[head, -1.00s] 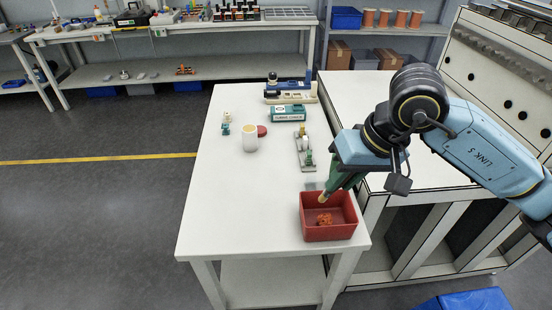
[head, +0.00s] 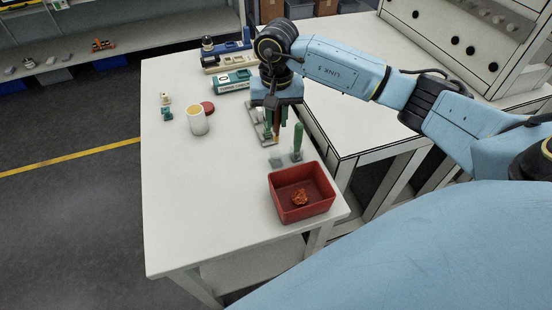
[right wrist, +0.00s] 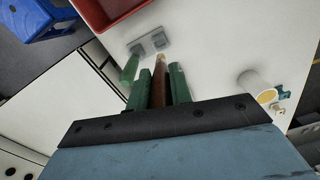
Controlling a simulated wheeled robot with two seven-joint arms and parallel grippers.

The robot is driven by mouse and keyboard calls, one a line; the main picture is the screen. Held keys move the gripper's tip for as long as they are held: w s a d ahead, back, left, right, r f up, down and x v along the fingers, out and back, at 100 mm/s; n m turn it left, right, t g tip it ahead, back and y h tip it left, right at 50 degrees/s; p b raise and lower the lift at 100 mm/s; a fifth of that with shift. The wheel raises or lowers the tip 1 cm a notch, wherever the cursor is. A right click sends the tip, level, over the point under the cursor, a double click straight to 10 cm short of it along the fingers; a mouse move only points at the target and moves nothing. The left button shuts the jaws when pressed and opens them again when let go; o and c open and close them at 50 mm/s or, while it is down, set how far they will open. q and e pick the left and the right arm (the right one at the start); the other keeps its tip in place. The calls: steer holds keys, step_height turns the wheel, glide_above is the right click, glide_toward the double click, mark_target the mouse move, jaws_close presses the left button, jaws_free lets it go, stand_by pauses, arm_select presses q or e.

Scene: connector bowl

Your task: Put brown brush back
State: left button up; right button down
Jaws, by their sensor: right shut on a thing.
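My right gripper (head: 276,132) is shut on the brown brush (head: 277,138), which hangs down between its green fingers above the white table. In the right wrist view the brown brush (right wrist: 159,82) shows between the two fingers (right wrist: 160,88). A green-handled tool (head: 297,142) stands upright beside the gripper, on the side toward the red bowl. A small grey holder (head: 276,162) sits on the table next to it; it also shows in the right wrist view (right wrist: 158,40). I cannot tell whether the brush touches anything. My left gripper is not in view.
A red bowl (head: 326,202) with orange pieces (head: 300,198) inside stands at the table's near right corner. The table's front left is clear.

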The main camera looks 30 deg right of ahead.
step_height(320, 180, down, 10)
steer(key=shift+r, duration=0.2)
steer(key=shift+f, duration=0.1)
steer(key=shift+f, duration=0.15)
steer(key=c, duration=1.3)
jaws_free()
steer(key=shift+o, duration=0.2)
step_height(320, 180, up, 12)
steer(key=shift+r, duration=0.25)
